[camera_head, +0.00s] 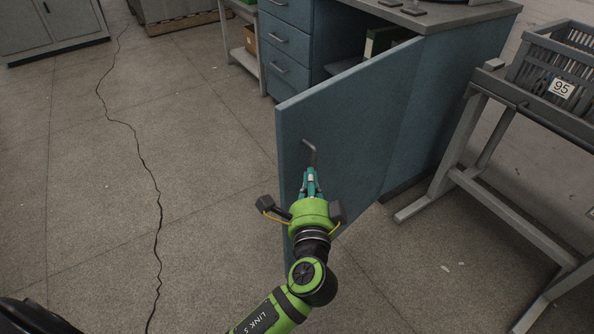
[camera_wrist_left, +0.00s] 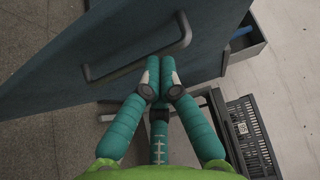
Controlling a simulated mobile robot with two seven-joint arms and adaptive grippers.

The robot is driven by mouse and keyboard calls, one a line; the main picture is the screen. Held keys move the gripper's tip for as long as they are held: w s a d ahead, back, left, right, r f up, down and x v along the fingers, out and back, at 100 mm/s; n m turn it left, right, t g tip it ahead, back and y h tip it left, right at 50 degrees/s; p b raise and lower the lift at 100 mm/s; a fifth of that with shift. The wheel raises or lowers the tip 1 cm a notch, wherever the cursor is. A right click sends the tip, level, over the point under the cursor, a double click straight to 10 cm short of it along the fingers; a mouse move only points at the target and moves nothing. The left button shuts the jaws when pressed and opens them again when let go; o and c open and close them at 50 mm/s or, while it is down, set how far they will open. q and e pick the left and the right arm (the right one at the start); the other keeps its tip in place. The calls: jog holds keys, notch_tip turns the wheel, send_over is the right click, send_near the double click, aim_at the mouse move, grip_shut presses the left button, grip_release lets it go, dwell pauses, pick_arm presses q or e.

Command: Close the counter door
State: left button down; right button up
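The blue counter door (camera_head: 345,125) stands wide open, swung out from the counter (camera_head: 455,95), with its free edge toward the left. Its grey bar handle (camera_head: 311,152) is near that free edge, and it also shows in the left wrist view (camera_wrist_left: 120,71). My left gripper (camera_head: 312,172) is in front of the door at the handle's lower end. In the left wrist view its teal fingertips (camera_wrist_left: 160,65) are together and overlap the bar's edge. Contact with the bar is unclear, and no grip around it shows. My right gripper is not in view.
A drawer stack (camera_head: 287,40) stands left of the open compartment, which holds a binder (camera_head: 380,41). A grey crate (camera_head: 555,65) sits on a metal stand (camera_head: 470,170) to the right, near the counter's side.

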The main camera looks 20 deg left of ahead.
aim_at(297, 156)
pick_arm(q)
jog(key=shift+w+a, duration=0.4)
jog(key=shift+a, duration=0.5)
jog(key=shift+w+a, duration=0.4)
jog(key=shift+a, duration=0.45)
jog(key=shift+a, duration=0.1)
